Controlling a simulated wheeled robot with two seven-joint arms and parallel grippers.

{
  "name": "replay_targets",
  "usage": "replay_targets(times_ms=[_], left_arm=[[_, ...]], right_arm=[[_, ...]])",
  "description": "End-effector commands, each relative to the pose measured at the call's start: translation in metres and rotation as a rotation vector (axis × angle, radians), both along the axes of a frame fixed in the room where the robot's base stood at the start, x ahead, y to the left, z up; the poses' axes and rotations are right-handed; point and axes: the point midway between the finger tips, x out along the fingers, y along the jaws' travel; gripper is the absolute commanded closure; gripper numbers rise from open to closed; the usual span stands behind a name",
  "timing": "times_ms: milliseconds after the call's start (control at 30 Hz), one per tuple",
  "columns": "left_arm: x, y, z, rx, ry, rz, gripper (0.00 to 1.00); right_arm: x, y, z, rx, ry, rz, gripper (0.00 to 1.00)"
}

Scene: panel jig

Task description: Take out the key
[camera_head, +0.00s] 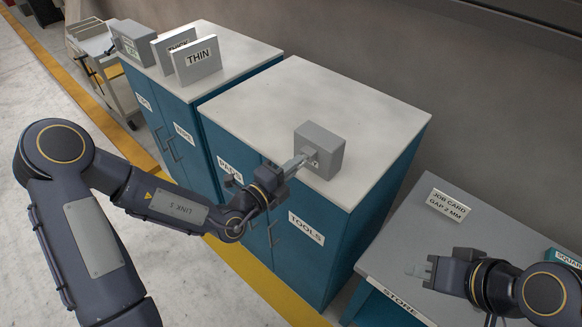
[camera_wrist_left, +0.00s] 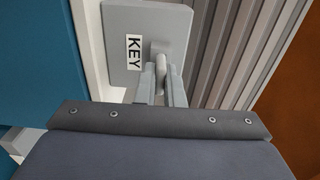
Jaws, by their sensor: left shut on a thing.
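A grey box (camera_head: 325,143) with a KEY label stands on the white top of the TOOLS cabinet. The box shows in the left wrist view (camera_wrist_left: 115,20) with the label (camera_wrist_left: 134,55) beside a small rounded grey key (camera_wrist_left: 160,56) at its face. My left gripper (camera_head: 304,161) is at the front face of the box, shut on the key; its fingers (camera_wrist_left: 160,84) show on both sides of the key in the wrist view. How deep the key sits is hidden. My right gripper (camera_head: 427,271) is over the grey STORE table, with its fingers apart and nothing between them.
White panels marked THIN (camera_head: 198,62) and THICK (camera_head: 172,45) and a grey box (camera_head: 133,43) stand on the further cabinet. A JOB CARD sign (camera_head: 448,204) reads "GAP 2 MM" on the STORE table (camera_head: 400,235). The TOOLS cabinet top (camera_head: 300,90) is clear around the key box.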

Motion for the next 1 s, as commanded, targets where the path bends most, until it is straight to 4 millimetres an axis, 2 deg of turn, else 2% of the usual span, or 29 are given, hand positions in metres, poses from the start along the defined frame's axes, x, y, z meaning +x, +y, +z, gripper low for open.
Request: replay_targets(times_ms=[300,333,500,800,1000], left_arm=[[0.006,-0.005,0.0,0.0,-0.001,0.0,1.0],[0.006,-0.004,0.0,0.0,-0.001,0.0,0.88],[0.006,-0.004,0.0,0.0,0.0,0.0,0.66],[0.004,-0.003,-0.001,0.0,0.0,0.0,0.66],[-0.017,0.014,-0.002,0.002,-0.002,0.002,0.66]], right_arm=[[0.0,0.0,0.0,0.0,0.0,0.0,0.76],[0.0,0.0,0.0,0.0,0.0,0.0,0.76],[0.0,0.0,0.0,0.0,0.0,0.0,0.76],[0.0,0.0,-0.001,0.0,0.0,0.0,0.76],[0.0,0.0,-0.009,0.0,0.0,0.0,0.76]])
